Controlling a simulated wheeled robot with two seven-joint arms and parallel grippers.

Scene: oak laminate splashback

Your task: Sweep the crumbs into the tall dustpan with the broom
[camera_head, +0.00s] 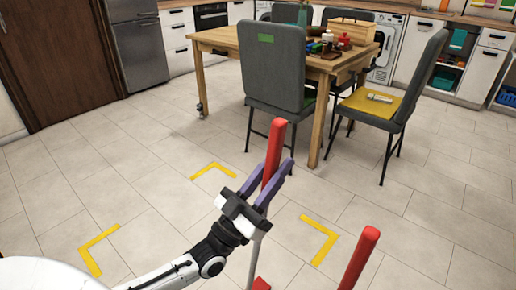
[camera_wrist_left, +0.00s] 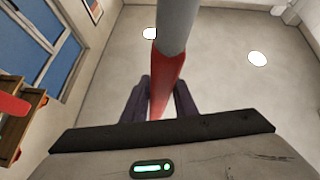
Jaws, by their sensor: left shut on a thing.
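My left gripper (camera_head: 277,180), with purple fingers, is shut on the red grip of an upright long handle (camera_head: 274,147). A thin grey pole runs down from this grip towards the floor. The handle also shows between the fingers in the left wrist view (camera_wrist_left: 168,82). A second red handle (camera_head: 360,258) rises at the bottom right of the head view, apart from the gripper. A bit of a red part (camera_head: 261,284) shows at the bottom edge. The lower ends are out of view, so I cannot tell broom from dustpan. No crumbs can be made out. My right gripper is not in view.
Yellow corner marks (camera_head: 320,241) lie on the tiled floor around the gripper. A wooden table (camera_head: 222,40) with several items stands behind, with grey chairs (camera_head: 274,68) around it. One chair bears a yellow cushion (camera_head: 372,104). The floor at left is clear.

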